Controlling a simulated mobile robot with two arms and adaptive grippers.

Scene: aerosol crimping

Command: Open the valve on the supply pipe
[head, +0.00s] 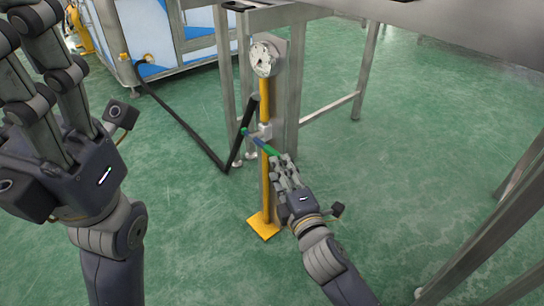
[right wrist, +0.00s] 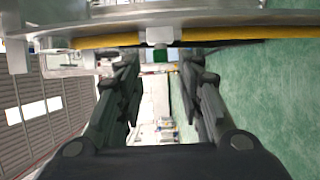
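The supply pipe (head: 266,188) is a yellow upright tube beside a grey metal post. Its valve (head: 264,131) is a pale fitting partway up, with a slanted handle (head: 254,140) that is blue and green. My right gripper (head: 281,164) is at the handle's lower right end. In the right wrist view, its fingers (right wrist: 162,75) are spread apart. The valve body (right wrist: 159,36) and a green part of the handle (right wrist: 160,56) show near the gap between the fingertips. I cannot tell whether they touch. My left gripper (head: 22,25) is raised at the left, fingers apart and empty.
A round gauge (head: 265,59) tops the pipe, and a yellow base plate (head: 264,227) sits at its foot. A black hose (head: 190,130) runs left to a blue and white machine (head: 180,45). Metal frame legs (head: 368,70) stand right. Green floor is open around the pipe.

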